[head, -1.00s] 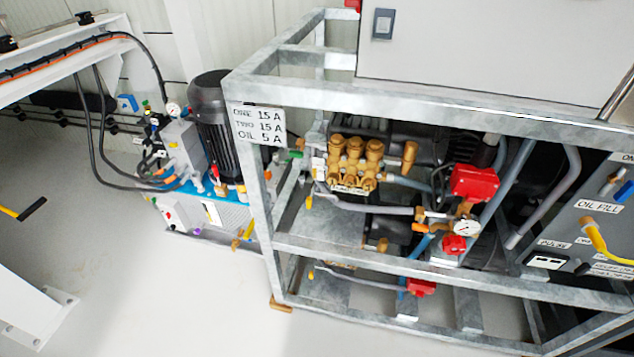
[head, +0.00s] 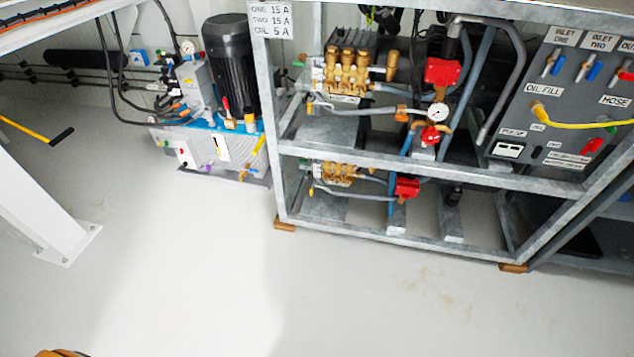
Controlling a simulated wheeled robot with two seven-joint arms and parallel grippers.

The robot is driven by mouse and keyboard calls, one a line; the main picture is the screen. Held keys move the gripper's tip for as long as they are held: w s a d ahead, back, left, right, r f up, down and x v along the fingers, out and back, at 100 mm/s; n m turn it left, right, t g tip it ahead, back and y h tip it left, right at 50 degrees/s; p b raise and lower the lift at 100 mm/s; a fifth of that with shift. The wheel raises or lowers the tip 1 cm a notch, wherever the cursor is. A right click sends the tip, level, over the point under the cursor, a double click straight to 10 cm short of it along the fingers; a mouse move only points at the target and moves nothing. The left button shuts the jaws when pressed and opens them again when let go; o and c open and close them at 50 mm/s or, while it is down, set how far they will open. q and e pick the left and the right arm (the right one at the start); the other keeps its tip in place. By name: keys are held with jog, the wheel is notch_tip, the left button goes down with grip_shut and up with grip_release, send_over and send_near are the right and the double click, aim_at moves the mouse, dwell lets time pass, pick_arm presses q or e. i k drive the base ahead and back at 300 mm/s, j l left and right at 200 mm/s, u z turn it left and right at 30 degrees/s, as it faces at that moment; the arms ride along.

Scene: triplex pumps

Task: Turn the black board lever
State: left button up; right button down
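The grey board (head: 515,121) stands at the right of the head view, on the pump frame. A small dark piece (head: 537,154) low on the board looks like the black lever, but it is too small to make out its shape or angle. Two blue-handled levers (head: 556,66) (head: 593,68) sit near the top of the board under the inlet labels. A red lever (head: 591,147) sits low on its right side. A yellow hose (head: 575,122) runs across the board from the oil fill label.
The galvanized frame (head: 400,238) holds brass pumps (head: 347,72) and red boxes (head: 443,71). A blue-based motor unit (head: 228,66) stands left of it. A white post (head: 45,205) and a yellow bar with a black end (head: 38,132) are at the left. The front floor (head: 330,300) is clear.

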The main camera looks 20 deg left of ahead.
aim_at(537, 149)
jog(key=i+l+z, duration=0.2)
jog(key=z, duration=0.25)
jog(key=i+l+z, duration=0.1)
jog(key=i+z, duration=0.25)
jog(key=z, duration=0.15)
